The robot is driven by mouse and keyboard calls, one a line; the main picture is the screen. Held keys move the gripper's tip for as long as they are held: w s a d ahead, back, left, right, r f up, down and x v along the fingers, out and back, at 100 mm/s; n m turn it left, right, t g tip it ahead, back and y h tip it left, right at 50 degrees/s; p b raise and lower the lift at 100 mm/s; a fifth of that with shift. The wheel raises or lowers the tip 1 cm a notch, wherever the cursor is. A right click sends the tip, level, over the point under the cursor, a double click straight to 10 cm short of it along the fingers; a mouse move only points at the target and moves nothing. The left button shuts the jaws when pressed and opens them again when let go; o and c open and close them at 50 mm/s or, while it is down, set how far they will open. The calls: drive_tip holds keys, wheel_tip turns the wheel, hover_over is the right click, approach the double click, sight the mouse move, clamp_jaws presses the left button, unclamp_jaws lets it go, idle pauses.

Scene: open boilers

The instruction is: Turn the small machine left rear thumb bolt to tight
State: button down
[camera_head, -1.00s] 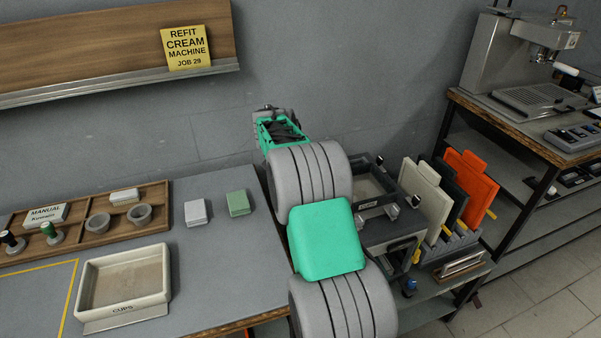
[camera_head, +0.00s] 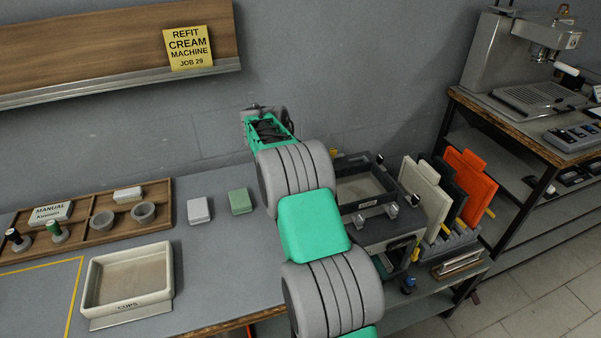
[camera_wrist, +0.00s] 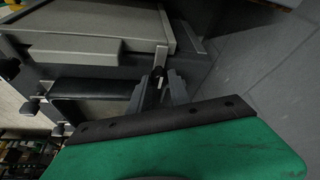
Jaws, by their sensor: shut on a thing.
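The small machine (camera_head: 385,230) stands right of my arm in the head view, with an open, tray-like top. In the wrist view its grey body (camera_wrist: 90,65) fills the upper left. My gripper (camera_wrist: 159,82) is at one of the machine's corners, its dark fingers closed on a small part there. This part looks like the left rear thumb bolt (camera_wrist: 158,76), mostly hidden between the fingers; its tightness cannot be told. Other small thumb bolts show on the machine's edge in the wrist view (camera_wrist: 36,100). In the head view my arm hides the fingertips.
Cream, dark and orange panels (camera_head: 471,182) stand in a rack right of the machine. A cups tray (camera_head: 128,285), a wooden parts tray (camera_head: 155,194) and two small blocks (camera_head: 240,201) lie on the bench at left. A wall (camera_head: 330,60) is close behind.

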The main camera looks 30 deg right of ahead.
drive_tip(key=c, duration=1.2)
unclamp_jaws()
drive_tip(key=shift+c, duration=0.2)
drive_tip(key=v, duration=0.7)
drive_tip(key=shift+r, duration=0.4)
drive_tip(key=shift+a+r, duration=0.1)
drive_tip(key=shift+a, duration=0.1)
